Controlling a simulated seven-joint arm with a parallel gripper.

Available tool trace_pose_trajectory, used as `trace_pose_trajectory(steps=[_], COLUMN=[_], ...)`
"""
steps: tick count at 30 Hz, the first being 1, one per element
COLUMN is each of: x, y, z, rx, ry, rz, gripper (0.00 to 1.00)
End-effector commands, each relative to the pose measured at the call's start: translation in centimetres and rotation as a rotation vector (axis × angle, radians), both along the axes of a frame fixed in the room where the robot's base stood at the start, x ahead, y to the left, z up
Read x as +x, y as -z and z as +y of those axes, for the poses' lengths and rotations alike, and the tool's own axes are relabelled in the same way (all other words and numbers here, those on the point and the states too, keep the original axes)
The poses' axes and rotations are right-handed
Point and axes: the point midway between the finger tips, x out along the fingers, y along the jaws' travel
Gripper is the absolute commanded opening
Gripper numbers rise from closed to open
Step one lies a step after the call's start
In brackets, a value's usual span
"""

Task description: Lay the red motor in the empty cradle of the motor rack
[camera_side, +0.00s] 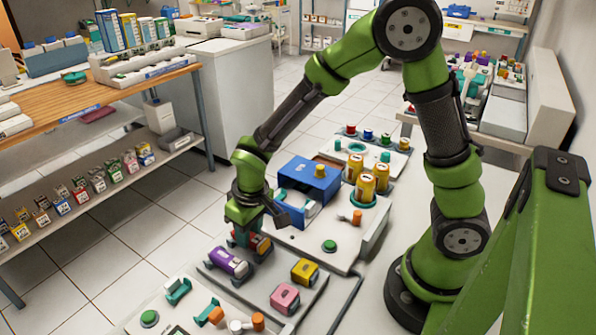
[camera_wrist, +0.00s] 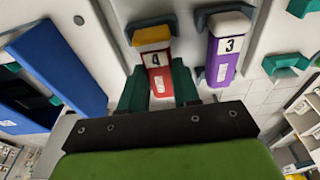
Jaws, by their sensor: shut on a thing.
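The red motor (camera_wrist: 159,79), with an orange-yellow end cap and a white label "4", sits between the two teal fingers of my gripper (camera_wrist: 159,88) in the wrist view. My gripper is shut on it. In the side view my gripper (camera_side: 246,236) points down over the motor rack (camera_side: 262,290), with a little of the red motor (camera_side: 262,244) showing. A cradle bracket (camera_wrist: 140,24) shows at the motor's capped end. Whether the motor rests in it or hangs just above, I cannot tell. A purple motor (camera_wrist: 226,50) labelled "3" lies beside it in its own cradle.
A yellow motor (camera_side: 305,270) and a pink motor (camera_side: 285,298) lie on the rack's right side. A blue box-shaped machine (camera_side: 308,180) stands behind on a white panel with a green button (camera_side: 330,246). An empty teal holder (camera_side: 178,290) is on the front panel.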

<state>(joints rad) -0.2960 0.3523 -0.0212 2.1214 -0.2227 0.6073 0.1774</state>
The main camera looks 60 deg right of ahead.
Motion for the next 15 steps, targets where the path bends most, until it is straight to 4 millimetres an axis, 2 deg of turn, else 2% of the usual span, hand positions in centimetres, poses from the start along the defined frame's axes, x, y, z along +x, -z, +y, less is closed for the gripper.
trace_pose_trajectory(steps=[6,7,12,15], x=[-0.02,-0.02,-0.02,-0.02], y=[0.08,0.08,0.07,0.07], z=[0.01,0.01,0.01,0.01], rx=[0.0,0.0,0.0,0.0], ry=[0.0,0.0,0.0,0.0], rz=[0.0,0.0,0.0,0.0], gripper=[0.0,0.33,0.59,0.61])
